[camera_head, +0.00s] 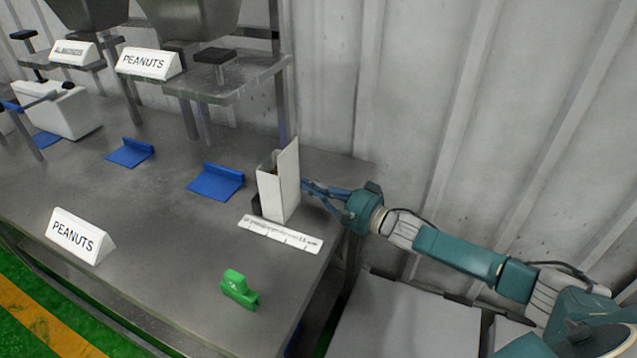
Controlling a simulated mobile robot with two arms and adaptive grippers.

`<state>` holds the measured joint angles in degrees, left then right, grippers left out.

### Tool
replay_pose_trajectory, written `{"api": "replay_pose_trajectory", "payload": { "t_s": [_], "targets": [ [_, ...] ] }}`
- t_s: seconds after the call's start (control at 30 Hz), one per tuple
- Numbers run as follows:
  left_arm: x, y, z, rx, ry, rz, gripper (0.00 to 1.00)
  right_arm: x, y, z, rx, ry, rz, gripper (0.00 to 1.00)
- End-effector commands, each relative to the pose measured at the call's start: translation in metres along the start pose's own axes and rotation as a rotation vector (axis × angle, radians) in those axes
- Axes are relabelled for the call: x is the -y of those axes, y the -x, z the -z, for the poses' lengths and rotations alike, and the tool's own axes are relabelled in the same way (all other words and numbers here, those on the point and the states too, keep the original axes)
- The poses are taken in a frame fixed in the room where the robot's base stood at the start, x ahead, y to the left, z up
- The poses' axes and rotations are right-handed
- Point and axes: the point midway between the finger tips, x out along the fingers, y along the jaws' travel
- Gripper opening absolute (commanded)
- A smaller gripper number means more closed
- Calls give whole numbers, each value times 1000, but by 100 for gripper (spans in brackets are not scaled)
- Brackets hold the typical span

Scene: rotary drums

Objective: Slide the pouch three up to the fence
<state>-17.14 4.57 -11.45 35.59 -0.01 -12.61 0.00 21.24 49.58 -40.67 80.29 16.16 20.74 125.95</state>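No pouch can be made out for certain, and I cannot tell which thing is pouch three. A white upright, open-topped holder (286,185) stands near the table's right end, with a little brown showing inside. Its tall white back panel may be the fence, but I cannot tell. Blue L-shaped pieces lie on the table, one in the middle (216,182) and one farther left (130,152). My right gripper (308,188) is at the holder's right side, its blue fingers pointing left. Contact and finger opening are unclear. My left gripper is not in view.
A white ruler strip (280,234) lies in front of the holder. A green object (239,290) stands near the front edge. A PEANUTS sign (80,236) stands front left. A white machine (62,112) is at far left. A corrugated wall (420,90) rises behind.

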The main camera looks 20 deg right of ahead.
Motion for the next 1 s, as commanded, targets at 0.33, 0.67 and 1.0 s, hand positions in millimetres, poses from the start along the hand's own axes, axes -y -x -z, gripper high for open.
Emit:
{"api": "replay_pose_trajectory", "payload": {
  "t_s": [0.33,0.67,1.0],
  "targets": [
    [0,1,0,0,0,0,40,0,0,-2,-1,0,0,0],
    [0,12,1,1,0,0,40,0,-4,-15,0,0,1,0],
    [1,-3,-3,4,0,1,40,-5,0,-2,-2,4,0,0]
  ]
}}
